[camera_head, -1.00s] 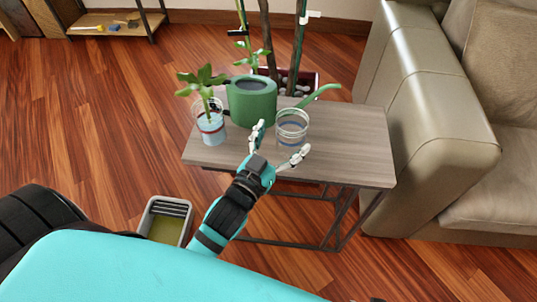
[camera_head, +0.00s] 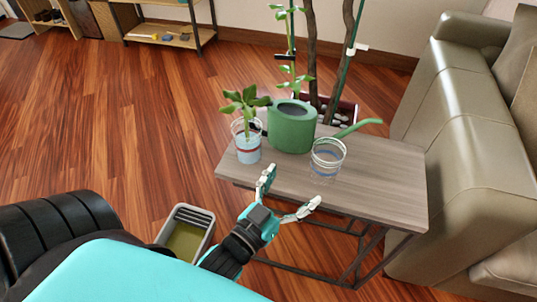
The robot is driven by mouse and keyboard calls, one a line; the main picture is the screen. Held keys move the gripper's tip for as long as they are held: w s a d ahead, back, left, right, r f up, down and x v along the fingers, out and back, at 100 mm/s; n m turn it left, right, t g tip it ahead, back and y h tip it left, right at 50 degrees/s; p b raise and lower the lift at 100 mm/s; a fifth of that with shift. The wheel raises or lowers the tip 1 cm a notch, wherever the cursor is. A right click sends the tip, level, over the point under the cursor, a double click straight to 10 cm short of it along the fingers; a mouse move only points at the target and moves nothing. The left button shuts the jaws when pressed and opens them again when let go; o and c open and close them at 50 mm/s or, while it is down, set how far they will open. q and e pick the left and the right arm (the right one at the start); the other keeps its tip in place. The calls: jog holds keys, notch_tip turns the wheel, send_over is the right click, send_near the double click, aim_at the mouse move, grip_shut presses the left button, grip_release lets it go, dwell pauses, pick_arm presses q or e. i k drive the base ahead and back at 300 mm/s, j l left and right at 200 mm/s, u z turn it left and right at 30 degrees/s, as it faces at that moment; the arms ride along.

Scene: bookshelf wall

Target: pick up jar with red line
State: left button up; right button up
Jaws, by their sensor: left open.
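The jar with the red line (camera_head: 247,150) stands upright on the left end of the small wooden side table (camera_head: 390,190). It is clear, with bluish water and a leafy cutting (camera_head: 244,108) in it. A second clear jar with a blue line (camera_head: 326,158) stands to its right, towards the table's middle. My left gripper (camera_head: 290,190) is open and empty at the table's front edge, below and between the two jars, and appears apart from both. My right gripper is not in view.
A green watering can (camera_head: 292,127) stands behind and between the jars, its spout pointing right. A leather sofa (camera_head: 455,120) is to the right. A grey bin (camera_head: 187,232) stands on the floor by my arm. Tall plant stems rise behind the table. The table's right part is clear.

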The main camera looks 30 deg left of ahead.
aim_at(248, 149)
jog(key=u, duration=1.15)
